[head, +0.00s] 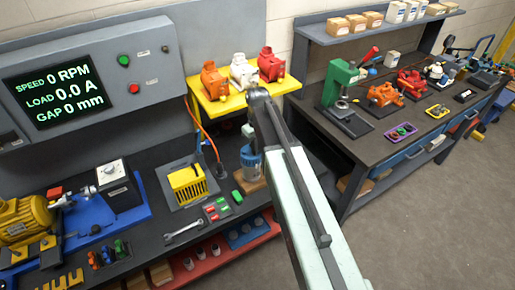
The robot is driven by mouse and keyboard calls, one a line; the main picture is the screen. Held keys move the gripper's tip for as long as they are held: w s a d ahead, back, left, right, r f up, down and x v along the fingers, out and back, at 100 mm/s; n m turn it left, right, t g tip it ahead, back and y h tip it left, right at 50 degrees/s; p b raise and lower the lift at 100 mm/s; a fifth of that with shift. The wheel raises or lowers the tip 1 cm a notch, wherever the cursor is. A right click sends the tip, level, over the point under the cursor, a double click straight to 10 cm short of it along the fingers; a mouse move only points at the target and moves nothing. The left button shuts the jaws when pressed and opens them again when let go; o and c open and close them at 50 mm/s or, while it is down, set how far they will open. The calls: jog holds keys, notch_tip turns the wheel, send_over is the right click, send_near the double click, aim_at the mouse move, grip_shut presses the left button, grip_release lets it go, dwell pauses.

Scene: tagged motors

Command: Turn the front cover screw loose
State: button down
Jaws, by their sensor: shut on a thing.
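My arm reaches from the bottom edge up to the middle of the head view, and its wrist bends down over the bench. My gripper (248,132) is small and partly hidden by my own arm. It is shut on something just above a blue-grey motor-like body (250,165). What lies between the fingers is too small to make out. The blue-grey body stands on a wooden block (247,184), its right side hidden behind my arm. I cannot make out the front cover screw.
Orange, white and red motors stand on a yellow stand (223,106) behind the gripper. A yellow box-shaped unit (187,186) and a wrench (184,231) lie left. A panel (62,84) reads 0 RPM, 0.0 A, 0 mm. A second bench (377,150) is at right.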

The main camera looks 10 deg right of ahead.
jog(key=n, duration=0.7)
jog(key=shift+s, duration=0.1)
jog(key=n, duration=0.6)
jog(key=shift+n, duration=0.5)
dwell(0.5)
dwell(0.4)
jog(key=c, duration=1.4)
grip_release()
jog(key=shift+f, duration=0.1)
notch_tip(320, 180, up, 8)
jog(key=p, duration=0.8)
